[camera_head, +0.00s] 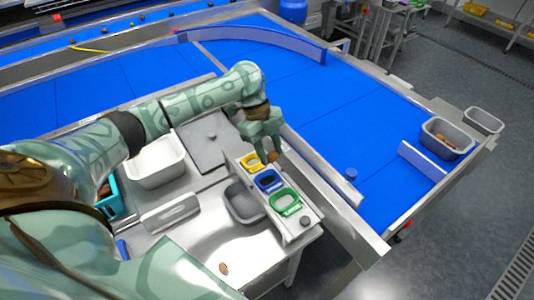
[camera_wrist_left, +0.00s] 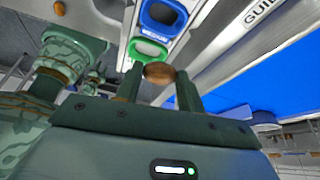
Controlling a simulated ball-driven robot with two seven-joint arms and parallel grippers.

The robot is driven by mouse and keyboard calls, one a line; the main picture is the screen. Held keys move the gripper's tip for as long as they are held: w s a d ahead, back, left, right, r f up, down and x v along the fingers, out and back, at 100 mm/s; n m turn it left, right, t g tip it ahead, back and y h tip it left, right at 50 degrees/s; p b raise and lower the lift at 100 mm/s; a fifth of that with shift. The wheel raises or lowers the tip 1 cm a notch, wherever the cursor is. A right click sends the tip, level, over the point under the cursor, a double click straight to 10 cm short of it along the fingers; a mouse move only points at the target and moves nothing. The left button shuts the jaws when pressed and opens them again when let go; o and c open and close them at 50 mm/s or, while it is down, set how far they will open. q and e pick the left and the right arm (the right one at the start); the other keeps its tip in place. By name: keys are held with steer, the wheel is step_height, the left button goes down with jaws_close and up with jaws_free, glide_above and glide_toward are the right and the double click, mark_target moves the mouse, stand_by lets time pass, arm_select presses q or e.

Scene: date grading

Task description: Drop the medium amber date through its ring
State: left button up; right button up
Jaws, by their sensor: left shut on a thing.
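My left gripper (camera_head: 270,155) points down over the rail side of the ring stand (camera_head: 300,229). It is shut on a brown-amber date (camera_wrist_left: 160,72), seen between the two fingers in the left wrist view and at the fingertips in the head view (camera_head: 273,157). The stand carries a yellow ring (camera_head: 252,161), a blue ring (camera_head: 268,180) and a green ring (camera_head: 285,200) in a row. In the head view the held date appears beside the yellow and blue rings, not inside either. Its exact height is unclear. My right gripper is not in view.
A grey bin (camera_head: 244,203) stands beside the ring stand. Another date (camera_head: 223,268) lies on the bare steel table in front. A white tray (camera_head: 155,163) is at left. The metal rail (camera_head: 325,181) and blue belt (camera_head: 340,120) lie beyond the stand.

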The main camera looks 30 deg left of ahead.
arm_select(q)
step_height(320, 180, down, 7)
steer(key=a+m+b, duration=0.1)
steer(key=m+b, duration=0.1)
steer(key=b, duration=0.3)
steer(key=shift+s+g, duration=0.2)
steer(key=shift+g, duration=0.1)
steer(key=shift+p, duration=0.8)
stand_by(0.9)
steer(key=shift+f, duration=0.1)
steer(key=o, duration=0.7)
steer(key=shift+o, duration=0.2)
